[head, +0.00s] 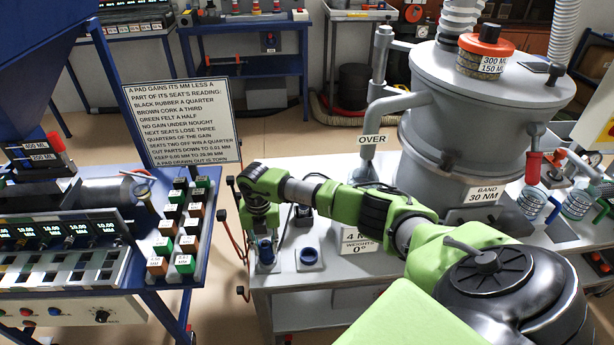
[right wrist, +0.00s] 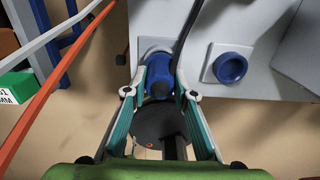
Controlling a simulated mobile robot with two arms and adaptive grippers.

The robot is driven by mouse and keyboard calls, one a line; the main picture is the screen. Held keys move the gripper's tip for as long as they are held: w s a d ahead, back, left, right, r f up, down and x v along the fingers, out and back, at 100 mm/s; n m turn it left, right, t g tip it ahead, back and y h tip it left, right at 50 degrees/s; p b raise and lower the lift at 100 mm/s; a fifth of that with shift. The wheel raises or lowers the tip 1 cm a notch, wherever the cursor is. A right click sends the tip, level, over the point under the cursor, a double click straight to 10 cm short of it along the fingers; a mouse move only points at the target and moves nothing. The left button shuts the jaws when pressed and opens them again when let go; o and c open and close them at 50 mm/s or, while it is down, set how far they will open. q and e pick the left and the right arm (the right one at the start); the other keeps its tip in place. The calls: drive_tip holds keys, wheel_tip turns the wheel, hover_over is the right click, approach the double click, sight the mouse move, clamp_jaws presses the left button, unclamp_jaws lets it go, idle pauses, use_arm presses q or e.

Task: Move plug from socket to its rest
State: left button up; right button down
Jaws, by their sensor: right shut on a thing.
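The blue plug (right wrist: 158,80) is between the two fingers of my right gripper (right wrist: 160,92), which is shut on it. It is over a pale square mount near the left edge of the grey table; I cannot tell whether it is still seated. In the head view the plug (head: 265,254) is under my right gripper (head: 265,243), partly hidden by it. A blue round fitting (right wrist: 230,68) on a pale square plate is just right of the plug; it also shows in the head view (head: 309,256). Nothing stands in it. I cannot tell which fitting is socket or rest. My left gripper is out of view.
A black cable (right wrist: 185,38) runs close beside the right gripper's finger. The large grey vessel (head: 425,130) stands behind my arm. A blue bench with blocks (head: 185,264) stands left, across a gap.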

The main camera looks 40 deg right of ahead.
drive_tip(key=shift+f+b, duration=0.4)
drive_tip(key=shift+f, duration=0.15)
drive_tip(key=c, duration=1.6)
unclamp_jaws()
drive_tip(key=shift+c, duration=1.4)
wheel_tip(320, 180, up, 7)
drive_tip(key=p, duration=0.6)
drive_tip(key=shift+r, duration=0.1)
